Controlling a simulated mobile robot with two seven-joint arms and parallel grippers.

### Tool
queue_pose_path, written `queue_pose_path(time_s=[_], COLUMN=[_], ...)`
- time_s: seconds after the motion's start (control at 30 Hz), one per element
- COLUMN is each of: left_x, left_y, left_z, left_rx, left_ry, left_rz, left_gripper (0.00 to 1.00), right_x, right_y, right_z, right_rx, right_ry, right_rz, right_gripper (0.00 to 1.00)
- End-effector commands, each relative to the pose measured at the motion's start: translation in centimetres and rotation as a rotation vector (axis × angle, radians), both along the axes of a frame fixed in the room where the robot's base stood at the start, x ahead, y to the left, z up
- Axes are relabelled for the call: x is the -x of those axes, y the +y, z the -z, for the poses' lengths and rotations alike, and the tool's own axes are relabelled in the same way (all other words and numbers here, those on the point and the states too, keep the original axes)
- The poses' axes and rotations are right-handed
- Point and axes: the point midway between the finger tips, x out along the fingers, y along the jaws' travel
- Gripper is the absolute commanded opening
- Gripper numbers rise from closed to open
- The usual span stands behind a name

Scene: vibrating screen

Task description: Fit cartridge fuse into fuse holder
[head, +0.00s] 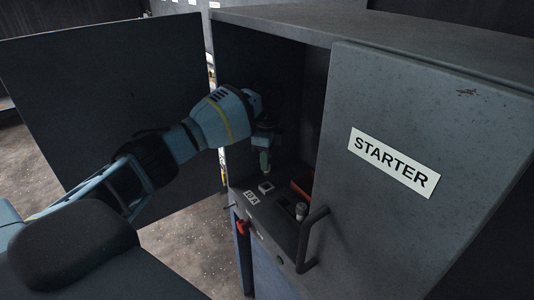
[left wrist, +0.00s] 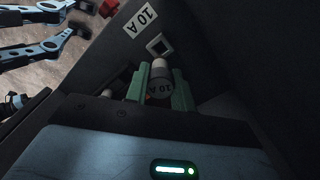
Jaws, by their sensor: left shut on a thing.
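My left gripper (head: 264,160) reaches into the open cabinet from the left, pointing down. The fuse holder (head: 266,187) is a small square socket with a light rim on the dark panel. It also shows in the left wrist view (left wrist: 159,46), just beyond the fuse end. The fuse looks apart from the socket, but the exact gap is hard to judge. The fuse cannot be made out in the head view.
A "10 A" label (head: 252,198) sits beside the socket. A cylindrical part (head: 301,211) and an orange-red part (head: 301,190) are farther right on the panel. The STARTER door (head: 420,130) with its handle (head: 311,240) bounds the opening at right; an open door panel (head: 110,100) stands left.

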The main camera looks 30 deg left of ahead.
Motion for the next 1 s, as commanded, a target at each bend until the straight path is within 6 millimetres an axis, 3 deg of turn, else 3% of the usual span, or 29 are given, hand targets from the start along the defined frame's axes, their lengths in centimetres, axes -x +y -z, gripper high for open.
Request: queue_pose_path(time_s=[0.4,1.0], left_x=[0.0,0.0], left_y=[0.0,0.0], left_z=[3.4,3.8], left_rx=[0.0,0.0], left_ry=[0.002,-0.001], left_rz=[0.0,0.0], left_gripper=[0.03,0.03], right_x=[0.7,0.6], right_y=[0.2,0.3], right_z=[0.8,0.6], right_rx=[-0.005,-0.008], right_ry=[0.021,0.018], right_rz=[0.004,0.004], right_gripper=[0.36,0.36])
